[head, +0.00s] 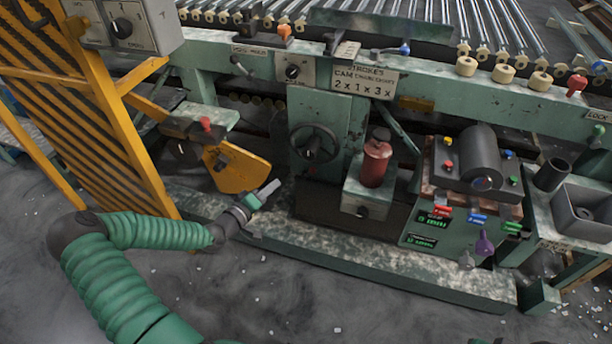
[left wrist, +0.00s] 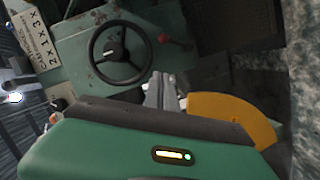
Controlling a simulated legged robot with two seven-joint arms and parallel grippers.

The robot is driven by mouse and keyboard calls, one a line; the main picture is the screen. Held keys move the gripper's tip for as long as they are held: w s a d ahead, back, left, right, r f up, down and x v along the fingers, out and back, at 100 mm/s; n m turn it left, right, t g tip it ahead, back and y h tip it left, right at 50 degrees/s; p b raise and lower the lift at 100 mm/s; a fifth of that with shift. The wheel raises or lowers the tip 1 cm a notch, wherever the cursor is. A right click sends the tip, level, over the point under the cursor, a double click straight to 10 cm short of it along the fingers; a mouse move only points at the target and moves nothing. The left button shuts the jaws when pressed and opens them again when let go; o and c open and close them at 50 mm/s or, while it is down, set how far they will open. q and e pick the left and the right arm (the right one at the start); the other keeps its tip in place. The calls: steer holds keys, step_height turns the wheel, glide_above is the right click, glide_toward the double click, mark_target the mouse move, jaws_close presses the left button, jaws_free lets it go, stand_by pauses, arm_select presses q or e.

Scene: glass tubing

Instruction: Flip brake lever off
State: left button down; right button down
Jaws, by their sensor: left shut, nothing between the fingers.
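No label that I can read says brake. A red-knobbed lever (head: 205,123) stands on a dark bracket above the yellow guard (head: 240,168), left of the black handwheel (head: 313,146). In the left wrist view a red-knobbed lever (left wrist: 164,38) sticks out beside the handwheel (left wrist: 118,55); I cannot tell whether it is the same one. My left gripper (head: 268,188) is shut and empty, low in front of the machine, right of the yellow guard and below the handwheel. Its fingers also show in the left wrist view (left wrist: 160,90), apart from the lever. My right gripper is out of view.
A yellow frame (head: 110,110) stands at the left. A red cylinder (head: 376,163) and a control box (head: 430,225) with coloured switches stand right of the handwheel. A grey bin (head: 568,222) is at the far right. The floor in front is mostly clear, with scattered shards.

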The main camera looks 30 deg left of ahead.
arm_select(q)
steer(key=b, duration=0.5)
glide_toward(309, 173)
steer(key=w+a+r, duration=0.2)
steer(key=w+a, duration=0.1)
steer(key=w, duration=0.1)
steer(key=w+d, duration=0.1)
steer(key=w+d+f+b, duration=0.1)
steer(key=shift+w+d, duration=0.2)
steer(key=shift+d, duration=0.1)
